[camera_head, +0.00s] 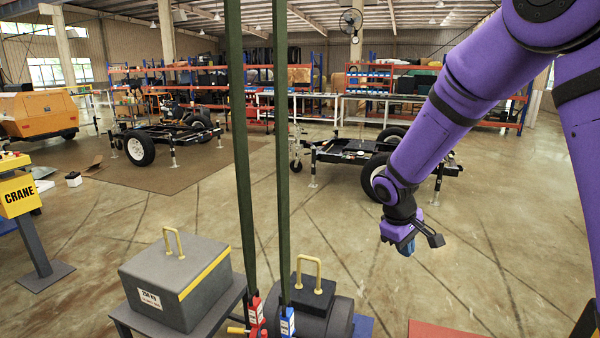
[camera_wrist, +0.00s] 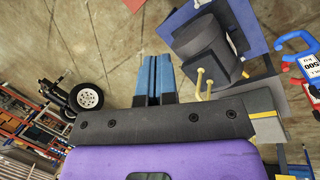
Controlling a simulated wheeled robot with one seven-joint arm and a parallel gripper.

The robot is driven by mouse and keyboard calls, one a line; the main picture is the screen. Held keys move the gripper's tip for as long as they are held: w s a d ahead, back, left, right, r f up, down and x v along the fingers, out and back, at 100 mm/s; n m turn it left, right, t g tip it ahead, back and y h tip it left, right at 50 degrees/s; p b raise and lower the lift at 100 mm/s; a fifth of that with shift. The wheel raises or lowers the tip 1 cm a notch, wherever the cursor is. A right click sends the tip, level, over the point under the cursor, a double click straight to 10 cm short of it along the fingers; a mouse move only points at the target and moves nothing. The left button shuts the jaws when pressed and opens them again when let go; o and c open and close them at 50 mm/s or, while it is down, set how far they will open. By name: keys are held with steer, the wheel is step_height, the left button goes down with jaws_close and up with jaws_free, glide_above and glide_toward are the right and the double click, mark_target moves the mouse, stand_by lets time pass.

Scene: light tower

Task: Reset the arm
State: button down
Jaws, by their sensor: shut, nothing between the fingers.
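My purple arm comes in from the upper right in the head view. My gripper (camera_head: 405,243) hangs at its end, in the air over open floor, right of the weights. In the wrist view the two blue fingers of my gripper (camera_wrist: 154,76) lie side by side, shut with nothing between them. My gripper touches nothing that I can see.
Two green straps (camera_head: 283,150) hang with red and blue hooks. A yellow CRANE panel (camera_head: 18,196) is at left.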

steer(key=s+d+r+m+t+y, duration=0.2)
steer(key=s+d+r+m, duration=0.2)
steer(key=s+r, duration=1)
steer(key=s+r+m+t, duration=0.1)
steer(key=s+r, duration=0.3)
steer(key=s, duration=0.4)
steer(key=s+d+r+m+t+y, duration=0.1)
steer(key=s+r+m, duration=0.1)
steer(key=s, duration=0.6)
steer(key=shift+d+r, duration=0.15)
steer(key=shift+r, duration=0.7)
